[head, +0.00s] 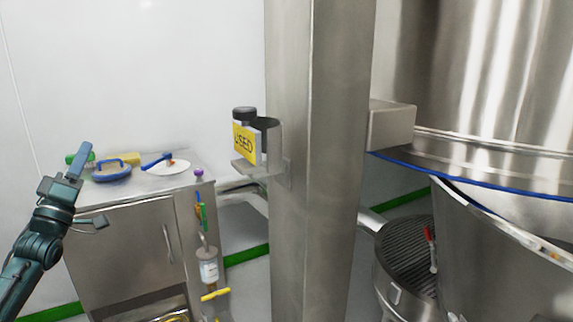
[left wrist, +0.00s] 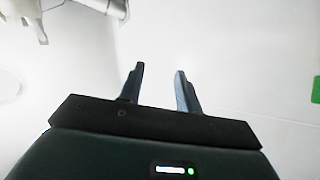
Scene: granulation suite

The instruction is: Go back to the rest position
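My left gripper (head: 92,187) is raised at the left of the head view, in front of the steel cabinet. Its two fingers are spread apart. In the left wrist view the fingers (left wrist: 159,72) also stand apart with nothing between them, against a pale, bright background. The gripper touches nothing that I can see. My right arm and right gripper are in neither view.
Large steel vessels (head: 490,75) fill the right. The white wall is bare.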

